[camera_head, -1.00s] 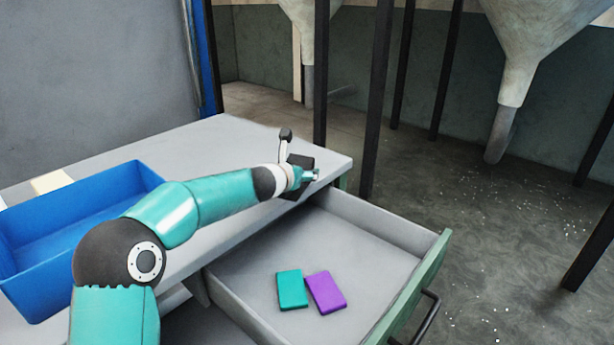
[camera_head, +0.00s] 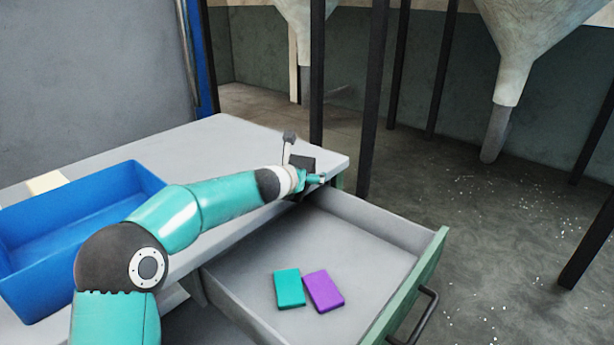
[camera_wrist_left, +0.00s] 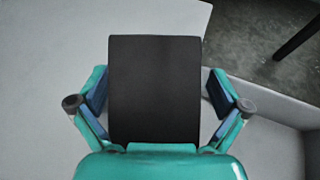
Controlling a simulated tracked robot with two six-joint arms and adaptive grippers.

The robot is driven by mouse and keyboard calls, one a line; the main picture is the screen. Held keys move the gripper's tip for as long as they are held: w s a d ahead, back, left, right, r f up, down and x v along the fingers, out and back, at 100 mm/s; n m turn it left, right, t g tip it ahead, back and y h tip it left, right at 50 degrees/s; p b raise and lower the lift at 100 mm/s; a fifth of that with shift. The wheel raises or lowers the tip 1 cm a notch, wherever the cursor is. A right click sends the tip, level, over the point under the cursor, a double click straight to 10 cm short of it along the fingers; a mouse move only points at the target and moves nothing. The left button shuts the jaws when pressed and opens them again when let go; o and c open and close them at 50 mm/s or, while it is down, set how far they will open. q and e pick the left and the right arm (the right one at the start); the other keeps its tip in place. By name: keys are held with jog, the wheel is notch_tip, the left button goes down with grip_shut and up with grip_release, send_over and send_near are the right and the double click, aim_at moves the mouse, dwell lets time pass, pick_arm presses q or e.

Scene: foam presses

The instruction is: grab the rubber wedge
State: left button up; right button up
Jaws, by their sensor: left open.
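The rubber wedge appears to be the black block (camera_wrist_left: 154,88) in the left wrist view, its broad dark face filling the middle. In the head view it shows as a small dark shape (camera_head: 303,162) near the right corner of the tabletop, partly hidden by my gripper. My left gripper (camera_head: 314,180) is at that corner, close to the block. In the left wrist view its open fingers (camera_wrist_left: 158,92) stand on either side of the block, with a visible gap on the right. I cannot tell whether the left finger touches it. My right gripper is not in view.
An open drawer (camera_head: 385,232) lies below the table corner, holding a teal block (camera_head: 289,288) and a purple block (camera_head: 323,291). A blue bin (camera_head: 95,192) stands on the table (camera_head: 215,140) at left. Dark posts (camera_head: 372,100) rise behind the table.

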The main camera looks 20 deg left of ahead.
pick_arm(q)
jog(key=shift+s+a+r, duration=0.1)
jog(key=shift+a, duration=0.05)
jog(key=shift+s+r, duration=0.15)
jog(key=shift+s, duration=0.05)
jog(key=shift+s+r, duration=0.25)
jog(key=shift+s, duration=0.4)
jog(key=v, duration=0.9)
jog(key=shift+s, duration=0.45)
